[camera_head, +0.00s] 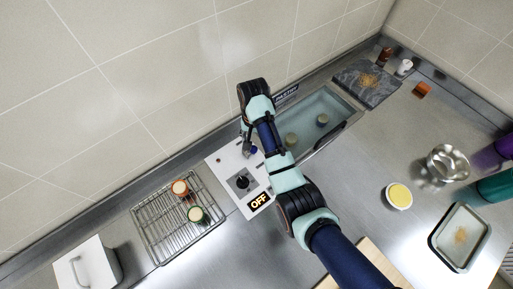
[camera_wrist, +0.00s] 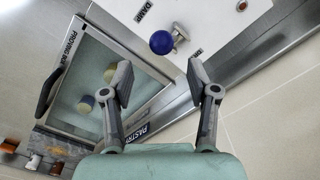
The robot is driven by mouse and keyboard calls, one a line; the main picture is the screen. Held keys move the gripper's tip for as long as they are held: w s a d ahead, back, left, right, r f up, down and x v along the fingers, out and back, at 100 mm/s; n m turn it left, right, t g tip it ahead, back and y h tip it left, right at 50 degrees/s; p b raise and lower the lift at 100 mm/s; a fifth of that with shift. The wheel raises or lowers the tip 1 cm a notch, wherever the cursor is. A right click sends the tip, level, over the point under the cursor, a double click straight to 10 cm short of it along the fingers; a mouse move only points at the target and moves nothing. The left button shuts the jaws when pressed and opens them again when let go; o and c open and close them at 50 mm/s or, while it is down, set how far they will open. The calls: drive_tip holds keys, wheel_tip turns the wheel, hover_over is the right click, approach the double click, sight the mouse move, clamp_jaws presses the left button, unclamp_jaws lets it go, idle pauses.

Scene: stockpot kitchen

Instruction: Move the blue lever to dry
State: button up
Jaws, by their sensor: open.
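The blue lever is a round blue knob (camera_wrist: 161,42) on a short silver stem on the white control panel (camera_wrist: 215,18). In the head view the knob (camera_head: 254,150) shows at the panel's upper right, right beside my gripper (camera_head: 246,147). In the wrist view my gripper (camera_wrist: 160,76) is open, and the knob lies just beyond the gap between the fingertips, apart from both.
A dark dial (camera_head: 242,182) and a lit OFF sign (camera_head: 258,201) are on the panel. A wire rack (camera_head: 150,226) with two jars stands left. A glass-topped bin (camera_head: 338,104) with a dark handle lies right. Tiled wall rises close behind.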

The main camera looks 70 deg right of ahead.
sight(253, 147)
drive_tip(key=f, duration=0.7)
drive_tip(key=shift+w+a+f+b, duration=0.1)
drive_tip(key=shift+a+f+b, duration=0.1)
drive_tip(key=shift+f+b, duration=0.2)
clamp_jaws()
